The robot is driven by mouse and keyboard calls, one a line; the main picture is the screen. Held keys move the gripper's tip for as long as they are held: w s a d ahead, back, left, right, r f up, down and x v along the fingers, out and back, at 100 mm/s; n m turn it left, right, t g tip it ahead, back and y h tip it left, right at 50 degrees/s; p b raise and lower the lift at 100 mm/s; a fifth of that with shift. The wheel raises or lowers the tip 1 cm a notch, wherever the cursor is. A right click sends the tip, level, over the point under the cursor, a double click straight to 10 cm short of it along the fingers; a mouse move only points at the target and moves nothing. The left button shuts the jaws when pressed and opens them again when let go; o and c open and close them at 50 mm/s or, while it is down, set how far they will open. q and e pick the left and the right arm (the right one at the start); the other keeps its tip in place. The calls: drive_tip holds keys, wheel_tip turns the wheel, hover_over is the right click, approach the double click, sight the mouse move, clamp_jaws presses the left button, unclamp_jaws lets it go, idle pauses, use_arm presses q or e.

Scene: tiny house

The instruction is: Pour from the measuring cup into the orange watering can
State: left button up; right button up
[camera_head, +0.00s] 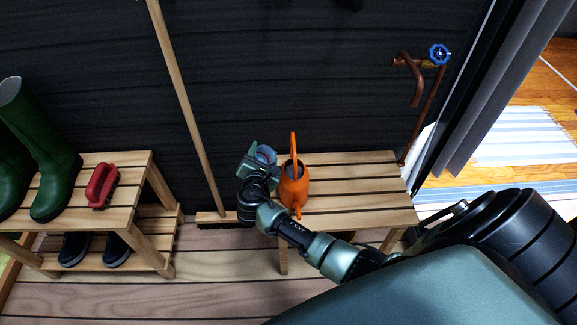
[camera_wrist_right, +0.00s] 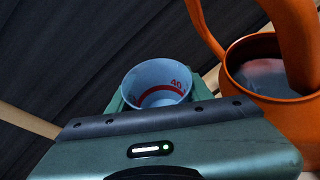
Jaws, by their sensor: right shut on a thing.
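The orange watering can (camera_head: 294,192) stands on the slatted wooden bench, with its tall handle up. In the right wrist view the can (camera_wrist_right: 290,118) is at the right, close beside my gripper, and its open top shows a greyish inside. My right gripper (camera_head: 262,160) is just left of the can and shut on the measuring cup (camera_head: 265,154). In the right wrist view the measuring cup (camera_wrist_right: 158,84) is pale with red markings, and its open mouth shows. Whether liquid is in the cup I cannot tell. My left gripper is not in view.
The bench (camera_head: 360,188) has free slats right of the can. A broom (camera_head: 185,100) leans on the dark wall at the left. A shoe rack (camera_head: 125,190) holds green boots (camera_head: 55,165) and a red brush (camera_head: 102,184). A tap with a blue wheel (camera_head: 438,54) is at the right.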

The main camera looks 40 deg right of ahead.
use_arm(q)
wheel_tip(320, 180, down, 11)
drive_tip(key=p, duration=0.2)
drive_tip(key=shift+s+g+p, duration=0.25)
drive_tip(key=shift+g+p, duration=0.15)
use_arm(e)
drive_tip(key=w+a+f+n+g, duration=0.1)
drive_tip(key=n, duration=0.1)
drive_tip(key=w+a+f+n+g+h, duration=0.1)
drive_tip(key=w+n, duration=0.1)
drive_tip(key=shift+g, duration=0.3)
drive_tip(key=shift+f, duration=0.1)
drive_tip(key=shift+w, duration=0.1)
